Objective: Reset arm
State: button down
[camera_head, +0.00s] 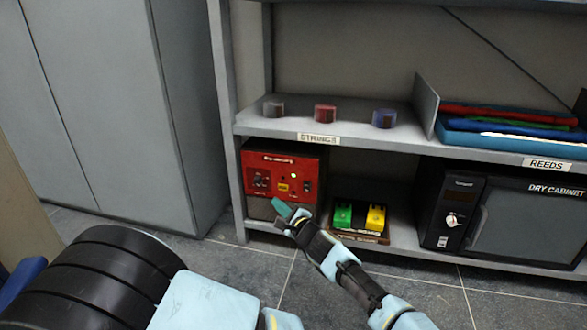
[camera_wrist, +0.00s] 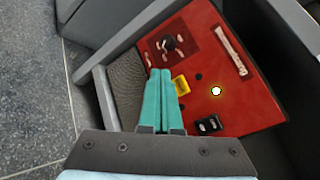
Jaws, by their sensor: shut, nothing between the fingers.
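My gripper (camera_head: 283,208) is in front of the lower left part of the shelf, close to the red-faced device (camera_head: 262,172). In the wrist view my gripper (camera_wrist: 160,75) shows two green fingers lying side by side, shut with nothing between them. Beyond the fingertips the red panel (camera_wrist: 228,115) shows a lit round white light, a yellow switch, a black rocker switch and a dark knob. Whether the fingertips touch the panel I cannot tell.
Green and yellow pedals (camera_head: 343,214) sit on the low shelf right of the device, near my forearm. A black dry cabinet (camera_head: 525,222) stands farther right. The upper shelf (camera_head: 350,135) bears three small rolls and folded coloured items. A grey cabinet (camera_head: 110,90) stands left. Tiled floor is clear below.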

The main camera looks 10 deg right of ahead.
jog(key=shift+s+a+f, duration=0.25)
jog(key=shift+s+f, duration=0.05)
jog(key=shift+s, duration=0.15)
